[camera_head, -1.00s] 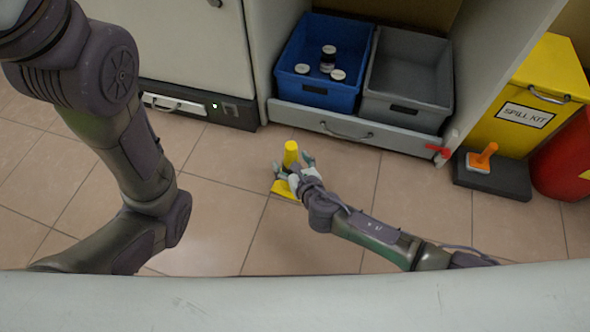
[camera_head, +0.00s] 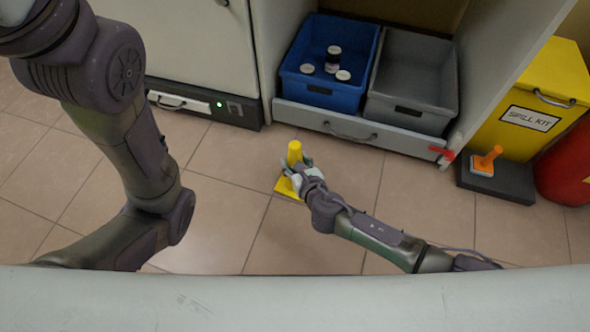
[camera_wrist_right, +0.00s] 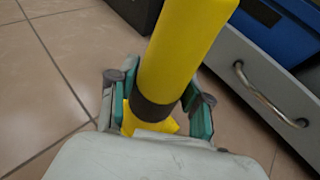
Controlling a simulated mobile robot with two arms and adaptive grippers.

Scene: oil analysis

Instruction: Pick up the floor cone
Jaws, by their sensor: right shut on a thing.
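The yellow floor cone (camera_head: 294,152) stands upright on the tiled floor in the head view, with its square yellow base (camera_head: 285,188) partly behind my gripper. In the right wrist view the yellow cone (camera_wrist_right: 185,50) with a dark band rises between the two teal-padded fingers of my right gripper (camera_wrist_right: 160,112). The lower part of the cone is mostly hidden by the gripper there. My left arm crosses the left of the head view, but its gripper is out of view.
A blue bin (camera_head: 305,88) with several jars and a grey bin (camera_head: 408,110) sit in the cabinet above a drawer (camera_head: 325,122). A yellow spill kit box (camera_head: 545,85) and an orange-handled tool (camera_head: 485,162) on a dark block stand right. Floor around the cone is clear.

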